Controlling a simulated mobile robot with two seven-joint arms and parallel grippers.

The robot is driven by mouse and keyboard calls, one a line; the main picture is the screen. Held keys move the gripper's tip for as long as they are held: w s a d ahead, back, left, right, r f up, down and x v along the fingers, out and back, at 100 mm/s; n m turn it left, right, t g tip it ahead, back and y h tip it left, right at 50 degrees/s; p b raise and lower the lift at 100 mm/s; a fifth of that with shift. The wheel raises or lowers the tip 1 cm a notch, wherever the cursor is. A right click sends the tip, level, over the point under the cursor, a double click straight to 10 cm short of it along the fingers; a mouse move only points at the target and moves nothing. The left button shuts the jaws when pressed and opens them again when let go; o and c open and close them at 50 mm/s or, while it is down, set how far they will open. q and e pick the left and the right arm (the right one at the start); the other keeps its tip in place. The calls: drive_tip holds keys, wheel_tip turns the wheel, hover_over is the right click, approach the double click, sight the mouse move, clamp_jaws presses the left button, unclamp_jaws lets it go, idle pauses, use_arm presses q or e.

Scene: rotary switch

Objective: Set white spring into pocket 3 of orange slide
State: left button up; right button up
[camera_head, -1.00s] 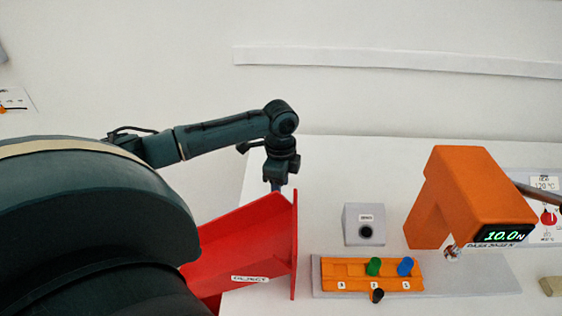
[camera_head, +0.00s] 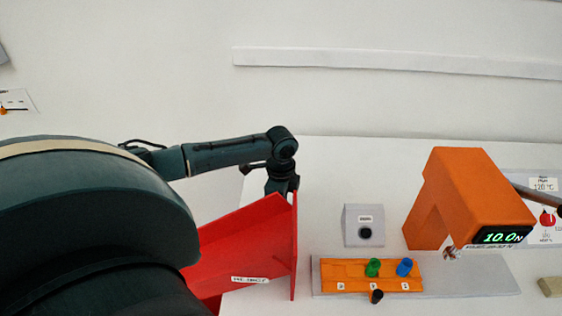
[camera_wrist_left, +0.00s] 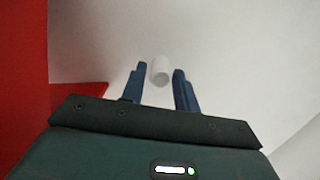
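The white spring (camera_wrist_left: 159,70) is a small pale cylinder on the white surface in the left wrist view. It lies between and slightly beyond the fingertips of my left gripper (camera_wrist_left: 160,74), which is open with gaps at both sides. In the head view my left wrist is behind the red bin, which hides the fingers and the spring. The orange slide (camera_head: 329,274) lies on a grey plate. A green spring (camera_head: 372,267) and a blue spring (camera_head: 405,267) stand in it; the left pocket looks empty. The pocket labels are too small to read surely. My right gripper is not in view.
The red bin (camera_head: 240,240) stands left of the slide, and its red wall (camera_wrist_left: 22,80) shows in the left wrist view. An orange press (camera_head: 460,195) with a 10.0 N display overhangs the plate (camera_head: 470,278).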

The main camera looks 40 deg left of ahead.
use_arm(q)
clamp_jaws()
drive_tip(key=shift+r, duration=0.1)
